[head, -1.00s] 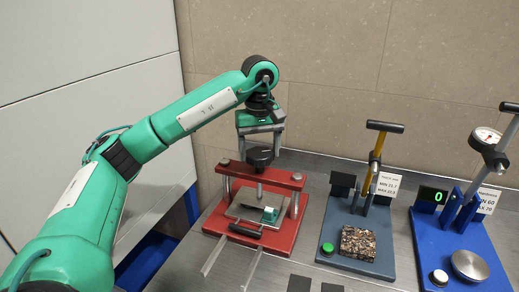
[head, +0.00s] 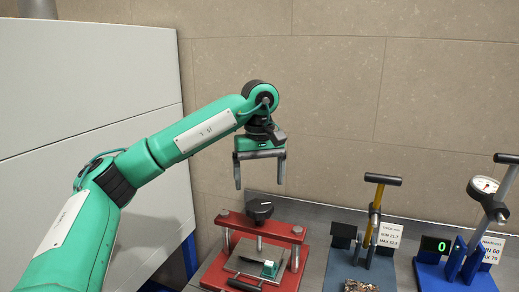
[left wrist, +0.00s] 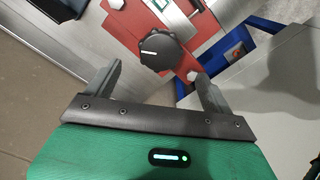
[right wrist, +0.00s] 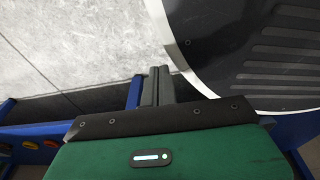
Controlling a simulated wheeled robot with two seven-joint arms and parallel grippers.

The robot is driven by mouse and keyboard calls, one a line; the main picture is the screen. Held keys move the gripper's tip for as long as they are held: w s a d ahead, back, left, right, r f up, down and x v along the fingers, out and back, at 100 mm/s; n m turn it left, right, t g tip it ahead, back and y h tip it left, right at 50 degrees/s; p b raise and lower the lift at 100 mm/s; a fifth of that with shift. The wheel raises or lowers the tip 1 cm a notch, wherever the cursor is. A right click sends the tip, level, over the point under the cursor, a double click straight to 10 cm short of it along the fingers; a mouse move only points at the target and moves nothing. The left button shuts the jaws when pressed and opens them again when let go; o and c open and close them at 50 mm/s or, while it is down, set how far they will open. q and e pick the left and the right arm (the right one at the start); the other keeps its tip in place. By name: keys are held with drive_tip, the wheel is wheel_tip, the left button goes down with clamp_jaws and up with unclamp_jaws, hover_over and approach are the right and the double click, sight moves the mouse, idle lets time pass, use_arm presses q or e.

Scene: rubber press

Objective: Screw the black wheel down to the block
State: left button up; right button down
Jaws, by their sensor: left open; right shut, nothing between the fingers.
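The black wheel (head: 259,209) stands on top of the red press (head: 262,229), on a screw through its upper crossbar. The wheel also shows in the left wrist view (left wrist: 161,51), with a white mark on its top. A green and white block (head: 269,268) lies on the metal plate (head: 245,264) under the crossbar. My left gripper (head: 260,187) is open and empty above the wheel, pointing down, with a clear gap between fingertips and wheel. My right gripper (right wrist: 158,72) is shut and empty, away from the press; it is out of the head view.
A grey stand with a yellow lever (head: 376,215) and a blue gauge stand (head: 455,275) stand right of the press on the metal table. A tiled wall (head: 340,90) is behind, and a white panel (head: 90,90) is at the left.

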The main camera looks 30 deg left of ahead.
use_arm(q)
wheel_tip(320, 180, up, 7)
drive_tip(key=p, duration=0.1)
drive_tip(key=shift+f, duration=0.2)
use_arm(e)
drive_tip(key=s, duration=0.3)
drive_tip(key=shift+a, duration=0.2)
drive_tip(key=shift+w+a, duration=0.1)
